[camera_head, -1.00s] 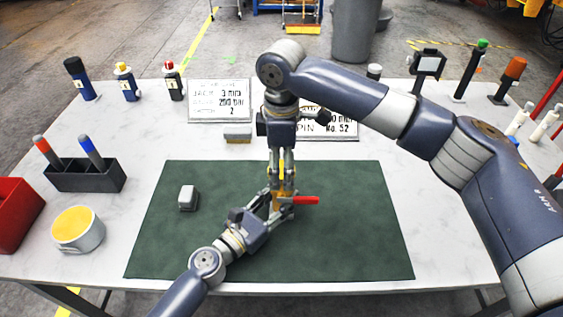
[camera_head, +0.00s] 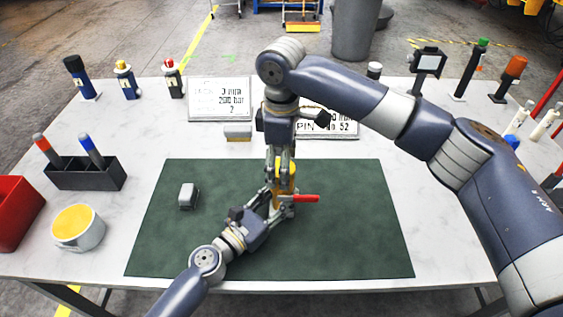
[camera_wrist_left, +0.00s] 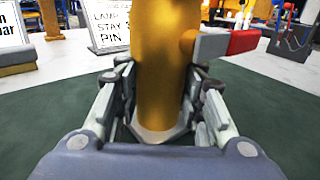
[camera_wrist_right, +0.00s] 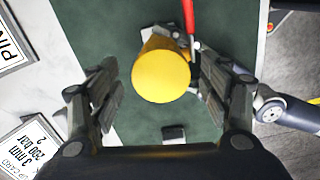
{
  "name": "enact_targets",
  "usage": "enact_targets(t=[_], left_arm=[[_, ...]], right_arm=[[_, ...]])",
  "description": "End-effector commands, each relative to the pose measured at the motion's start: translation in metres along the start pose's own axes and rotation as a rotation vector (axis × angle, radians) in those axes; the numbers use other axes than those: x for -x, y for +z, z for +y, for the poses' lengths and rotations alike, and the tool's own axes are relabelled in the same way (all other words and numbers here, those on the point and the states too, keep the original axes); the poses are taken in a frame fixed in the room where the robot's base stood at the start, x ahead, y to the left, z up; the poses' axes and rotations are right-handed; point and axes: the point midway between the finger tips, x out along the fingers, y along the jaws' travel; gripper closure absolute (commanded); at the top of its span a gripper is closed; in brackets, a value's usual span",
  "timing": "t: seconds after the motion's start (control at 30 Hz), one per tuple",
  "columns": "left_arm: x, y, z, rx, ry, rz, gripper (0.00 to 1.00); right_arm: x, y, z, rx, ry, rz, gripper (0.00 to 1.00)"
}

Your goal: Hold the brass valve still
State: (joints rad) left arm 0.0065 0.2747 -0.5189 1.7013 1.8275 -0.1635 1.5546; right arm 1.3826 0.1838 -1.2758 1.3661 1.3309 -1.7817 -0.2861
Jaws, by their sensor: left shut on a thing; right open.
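The brass valve (camera_head: 285,186) stands upright on the green mat (camera_head: 350,235), with a red handle (camera_head: 305,198) pointing right. My left gripper (camera_head: 276,207) is shut on the valve low down. In the left wrist view its fingers lie on both sides of the yellow body (camera_wrist_left: 163,65), near a flange at the base. My right gripper (camera_head: 280,170) points down over the valve and is open. In the right wrist view the round valve top (camera_wrist_right: 161,77) lies between its spread fingers, with a gap at each side. The arms partly hide the valve in the head view.
A small grey block (camera_head: 188,196) lies on the mat at left. A pen holder (camera_head: 86,174), a yellow-topped tin (camera_head: 78,228) and a red bin (camera_head: 15,212) stand further left. Sign plates (camera_head: 220,99) and several bottles line the back. The mat's right part is clear.

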Motion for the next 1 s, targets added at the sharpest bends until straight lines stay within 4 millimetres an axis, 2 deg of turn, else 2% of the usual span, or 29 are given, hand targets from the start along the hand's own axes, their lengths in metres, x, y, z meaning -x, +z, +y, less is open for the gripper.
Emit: enact_targets(t=[0.17, 0.27, 0.37, 0.7, 0.8, 1.0], left_arm=[[0.0, -0.001, -0.001, 0.002, -0.002, 0.002, 1.0], [0.0, -0.001, -0.001, 0.002, -0.002, 0.002, 1.0], [0.0, -0.001, -0.001, 0.002, -0.002, 0.002, 1.0], [0.0, -0.001, -0.001, 0.002, -0.001, 0.002, 1.0], [0.0, -0.001, -0.001, 0.002, -0.001, 0.002, 1.0], [0.0, -0.001, -0.001, 0.002, -0.001, 0.002, 1.0]], right_arm=[[0.001, 0.0, 0.0, 0.001, 0.0, 0.0, 0.29], [0.009, 0.0, 0.0, 0.001, 0.0, 0.0, 0.29], [0.024, -0.001, 0.0, 0.001, 0.002, 0.001, 0.29], [0.094, -0.001, 0.0, 0.001, 0.001, 0.001, 0.29], [0.107, -0.001, 0.001, 0.0, 0.0, 0.001, 0.29], [0.119, -0.001, 0.001, 0.001, -0.001, 0.0, 0.29]])
